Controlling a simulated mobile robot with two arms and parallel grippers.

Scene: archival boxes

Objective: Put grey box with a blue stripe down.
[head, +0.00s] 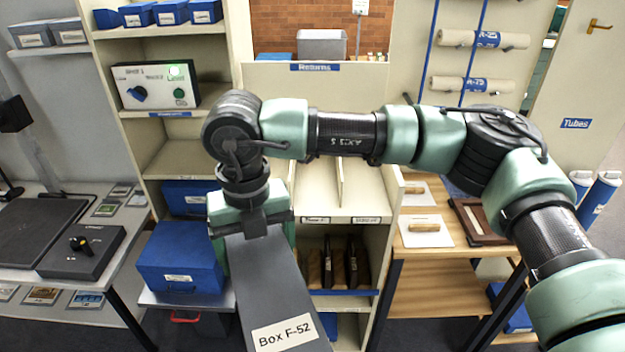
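A dark grey box (270,285) labelled "Box F-52" hangs from my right gripper (255,228) at the lower middle of the head view. The gripper's green and dark fingers are closed at its upper end. The box is tilted, and its lower end runs to the bottom edge of the picture. No blue stripe shows on the faces I can see. I see nothing under the box that supports it. My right arm comes in from the right and reaches across the view. My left gripper is not in view.
A blue box (180,262) sits on a low grey surface left of the held box. Behind is a cream shelf unit with a control panel (155,86) and an open bay (185,158). A wooden table (440,262) with boards stands right. A grey table (85,275) stands left.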

